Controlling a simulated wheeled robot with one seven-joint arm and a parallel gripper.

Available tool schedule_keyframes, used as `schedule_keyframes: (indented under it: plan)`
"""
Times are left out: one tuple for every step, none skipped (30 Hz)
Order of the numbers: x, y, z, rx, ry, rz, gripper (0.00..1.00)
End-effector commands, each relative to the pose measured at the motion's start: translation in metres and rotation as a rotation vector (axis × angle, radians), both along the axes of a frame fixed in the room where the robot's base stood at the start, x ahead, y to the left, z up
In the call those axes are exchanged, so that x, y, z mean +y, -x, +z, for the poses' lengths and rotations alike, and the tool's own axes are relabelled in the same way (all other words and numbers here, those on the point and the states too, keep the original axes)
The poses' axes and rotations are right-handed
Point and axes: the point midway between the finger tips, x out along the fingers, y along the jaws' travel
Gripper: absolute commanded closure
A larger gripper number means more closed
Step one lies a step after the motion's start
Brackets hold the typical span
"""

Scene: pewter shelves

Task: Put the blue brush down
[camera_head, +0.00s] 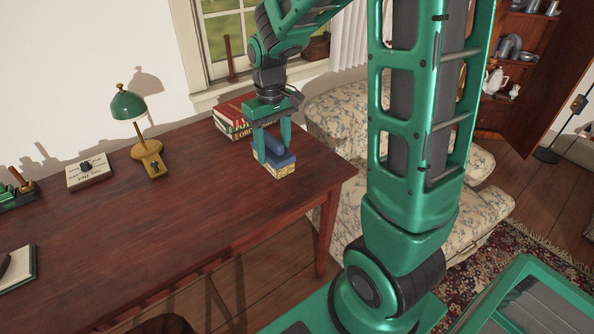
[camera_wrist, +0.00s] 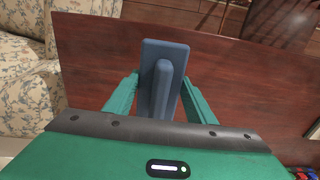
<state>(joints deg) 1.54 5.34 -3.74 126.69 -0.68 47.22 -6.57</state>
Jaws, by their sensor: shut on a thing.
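The blue brush (camera_head: 280,158) is at the right end of the dark wooden desk (camera_head: 190,215), with a pale yellow, patterned part under its blue body. In the wrist view, the blue brush (camera_wrist: 164,65) shows from above as a rounded slab with a raised grip. My gripper (camera_head: 272,150) points down and is shut on the brush, one finger on each side. It also shows in the wrist view (camera_wrist: 156,98). The brush looks level and very low over the desk; I cannot tell whether its underside touches the wood.
A stack of books (camera_head: 234,116) stands just behind the brush. A green lamp (camera_head: 129,107), a white block with lettering (camera_head: 90,172) and an open book (camera_head: 17,266) are farther left. A floral sofa (camera_head: 335,112) is beyond the desk's right edge. The desk's middle is clear.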

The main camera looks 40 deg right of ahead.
Motion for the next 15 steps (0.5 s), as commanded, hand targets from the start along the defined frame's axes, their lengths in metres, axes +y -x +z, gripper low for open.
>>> schedule_keyframes:
  plan:
    - [-0.005,0.0,-0.003,0.002,0.0,-0.002,0.86]
    - [-0.009,0.0,-0.006,0.002,0.0,-0.001,0.86]
    - [-0.015,-0.002,-0.009,0.002,0.0,-0.002,0.86]
    - [-0.02,-0.003,-0.013,0.003,0.0,-0.003,0.86]
    - [-0.026,-0.005,-0.017,0.004,0.0,-0.003,0.86]
    - [-0.034,-0.007,-0.021,0.003,0.0,-0.004,0.86]
    - [-0.04,-0.009,-0.025,0.003,0.0,-0.003,0.86]
    - [-0.045,-0.01,-0.029,0.004,0.0,-0.003,0.86]
    - [-0.053,-0.012,-0.033,0.003,0.0,-0.003,0.86]
    - [-0.059,-0.014,-0.037,0.003,0.0,-0.003,0.86]
    - [-0.064,-0.015,-0.041,0.003,0.0,-0.004,0.86]
    - [-0.072,-0.017,-0.045,0.004,0.0,-0.003,0.86]
    - [-0.078,-0.019,-0.049,0.004,0.0,-0.004,0.86]
    - [-0.083,-0.021,-0.052,0.002,0.0,-0.004,0.86]
    - [-0.089,-0.022,-0.056,0.002,0.0,-0.002,0.86]
